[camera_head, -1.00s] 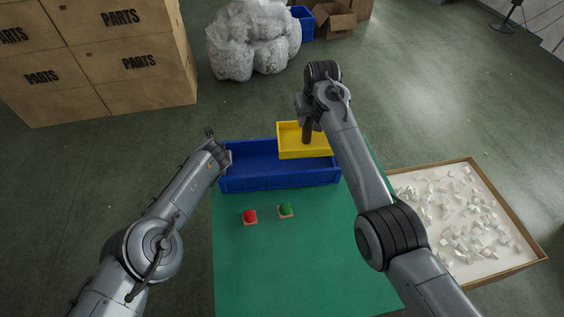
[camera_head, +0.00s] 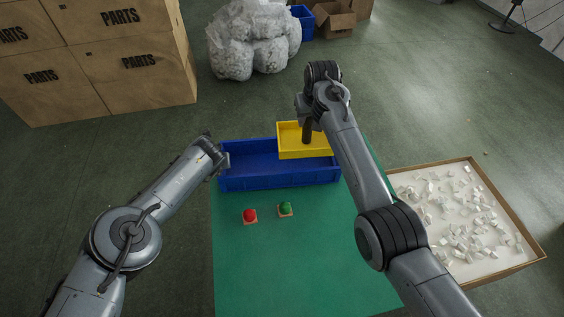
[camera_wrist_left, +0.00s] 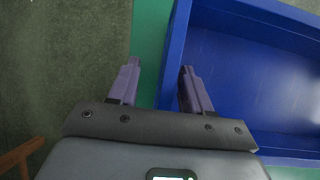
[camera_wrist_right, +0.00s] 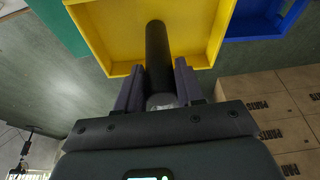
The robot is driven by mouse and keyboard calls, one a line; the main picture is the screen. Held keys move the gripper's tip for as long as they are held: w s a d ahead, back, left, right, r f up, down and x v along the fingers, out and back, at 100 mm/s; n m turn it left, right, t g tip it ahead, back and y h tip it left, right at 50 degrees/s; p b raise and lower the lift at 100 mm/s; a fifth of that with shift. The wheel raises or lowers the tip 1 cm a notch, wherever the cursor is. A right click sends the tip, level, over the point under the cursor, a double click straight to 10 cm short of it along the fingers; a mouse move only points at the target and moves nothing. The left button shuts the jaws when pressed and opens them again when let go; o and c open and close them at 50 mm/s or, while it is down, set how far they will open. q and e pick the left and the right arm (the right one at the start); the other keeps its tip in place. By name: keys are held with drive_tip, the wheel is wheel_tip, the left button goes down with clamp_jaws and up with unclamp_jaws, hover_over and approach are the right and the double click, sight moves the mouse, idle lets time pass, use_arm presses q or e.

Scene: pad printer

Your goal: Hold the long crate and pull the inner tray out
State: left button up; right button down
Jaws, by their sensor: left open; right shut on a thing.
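The long blue crate (camera_head: 260,182) lies across the far part of the green mat. The yellow inner tray (camera_head: 290,152) is at its right end, overlapping the crate's back wall; the head view does not clearly show its height. My right gripper (camera_wrist_right: 160,66) is shut on the upright black handle (camera_wrist_right: 157,50) of the yellow tray. My left gripper (camera_wrist_left: 159,65) is open at the crate's left end. In the left wrist view, one finger is outside the blue wall (camera_wrist_left: 174,58) and the other is on its inner side. Whether either finger touches is unclear.
A red button (camera_head: 250,215) and a green button (camera_head: 286,208) stand on the green mat (camera_head: 290,260) before the crate. A shallow box of white pieces (camera_head: 508,262) lies at right. Cartons (camera_head: 130,90) and filled clear bags (camera_head: 250,45) stand behind. The mat's front is clear.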

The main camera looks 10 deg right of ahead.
use_arm(q)
drive_tip(key=v, duration=1.1)
drive_tip(key=shift+w+d+r, duration=0.25)
drive_tip(key=shift+d+r, duration=0.05)
